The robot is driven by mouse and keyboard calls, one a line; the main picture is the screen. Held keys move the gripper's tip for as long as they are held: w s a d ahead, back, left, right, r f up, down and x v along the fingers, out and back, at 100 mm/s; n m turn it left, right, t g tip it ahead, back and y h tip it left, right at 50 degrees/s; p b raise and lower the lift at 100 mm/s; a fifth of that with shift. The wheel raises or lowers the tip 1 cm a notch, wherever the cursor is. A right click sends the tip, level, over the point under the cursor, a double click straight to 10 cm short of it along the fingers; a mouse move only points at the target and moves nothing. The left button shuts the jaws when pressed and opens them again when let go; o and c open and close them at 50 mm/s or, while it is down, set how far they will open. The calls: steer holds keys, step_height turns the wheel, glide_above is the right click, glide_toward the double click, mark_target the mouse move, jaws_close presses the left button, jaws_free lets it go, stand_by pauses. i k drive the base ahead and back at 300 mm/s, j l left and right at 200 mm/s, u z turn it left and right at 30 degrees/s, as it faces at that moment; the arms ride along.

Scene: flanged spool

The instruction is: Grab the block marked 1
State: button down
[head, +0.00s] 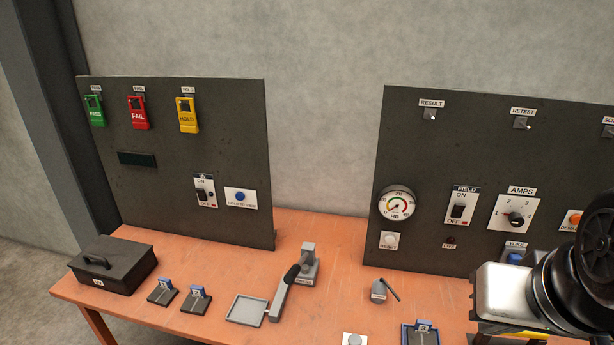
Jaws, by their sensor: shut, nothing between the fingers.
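A third blue block (424,326) with a pale label sits in a dark holder at the front edge of the picture, right of the middle. The marks on these blocks are too small to read, so I cannot tell which one is marked 1. My gripper's fingers do not show in the head view.
A black lidded box (112,266) stands at the table's left end. A grey tray (247,309), a lever device (300,275) and a small grey pot (379,291) stand mid-table. Dark panels rise behind. A metal and black assembly (520,298) fills the lower right.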

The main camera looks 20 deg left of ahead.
mark_target(162, 295)
steer(key=u, duration=1.95)
steer(key=i+z, duration=0.1)
steer(key=z, duration=0.9)
steer(key=i+j+z, duration=0.15)
steer(key=j+z, duration=1.15)
steer(key=j, duration=0.85)
steer(key=k+j, duration=0.1)
steer(key=j, duration=1.45)
steer(key=k+z, duration=0.05)
